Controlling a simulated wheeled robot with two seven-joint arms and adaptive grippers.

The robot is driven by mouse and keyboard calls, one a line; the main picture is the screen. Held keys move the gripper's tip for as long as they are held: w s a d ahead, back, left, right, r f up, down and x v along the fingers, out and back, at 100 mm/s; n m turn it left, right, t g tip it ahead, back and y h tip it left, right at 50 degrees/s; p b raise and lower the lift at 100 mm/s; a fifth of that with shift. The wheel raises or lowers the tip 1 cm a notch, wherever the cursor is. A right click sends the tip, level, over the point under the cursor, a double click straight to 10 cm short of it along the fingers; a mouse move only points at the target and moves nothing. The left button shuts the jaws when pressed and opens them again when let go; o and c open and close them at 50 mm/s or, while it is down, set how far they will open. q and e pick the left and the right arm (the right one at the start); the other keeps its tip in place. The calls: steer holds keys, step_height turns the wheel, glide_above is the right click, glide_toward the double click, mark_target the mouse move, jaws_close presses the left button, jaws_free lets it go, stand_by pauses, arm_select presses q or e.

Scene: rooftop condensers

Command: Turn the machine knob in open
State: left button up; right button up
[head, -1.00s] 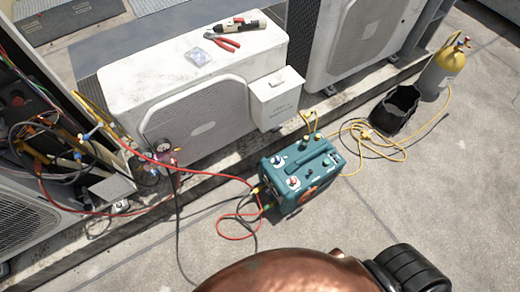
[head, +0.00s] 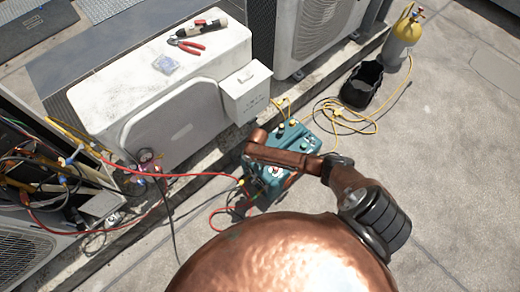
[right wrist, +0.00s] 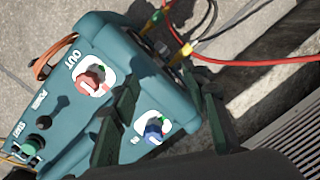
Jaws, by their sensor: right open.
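The machine is a teal box (head: 298,133) on the ground, partly covered by my right arm in the head view. In the right wrist view its teal top (right wrist: 60,120) shows a blue knob (right wrist: 154,130) on a white plate marked IN and a red knob (right wrist: 90,80) on a white plate marked OUT. My right gripper (right wrist: 165,88) is open and empty, its two dark green fingers above the machine. The blue knob appears between the fingers, and the red knob lies outside them. I cannot tell if a finger touches the machine. My left gripper is out of view.
A green button (right wrist: 32,145) and a black knob (right wrist: 44,122) sit on the machine's top. Red and yellow hoses (head: 180,174) run from its side. A white condenser (head: 180,65) stands close behind.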

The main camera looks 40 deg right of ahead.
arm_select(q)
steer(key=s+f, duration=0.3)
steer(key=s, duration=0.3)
arm_select(e)
steer(key=w+d+r+m, duration=0.1)
steer(key=w+d, duration=0.1)
steer(key=w+d+r+m, duration=0.1)
steer(key=w+d, duration=0.2)
steer(key=w+d+r+m+h, duration=0.1)
steer(key=w+d+r, duration=0.1)
steer(key=w+d, duration=0.1)
steer(key=shift+w+d, duration=0.1)
steer(key=shift+w, duration=0.1)
steer(key=shift+f, duration=0.15)
step_height(320, 180, down, 6)
steer(key=b, duration=0.3)
steer(key=shift+f+b, duration=0.2)
steer(key=shift+b, duration=0.1)
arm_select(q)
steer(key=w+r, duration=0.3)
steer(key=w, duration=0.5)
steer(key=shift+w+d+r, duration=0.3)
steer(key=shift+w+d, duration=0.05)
arm_select(e)
steer(key=shift+w+f, duration=0.1)
steer(key=shift+f, duration=0.3)
steer(key=shift+c, duration=0.3)
jaws_close()
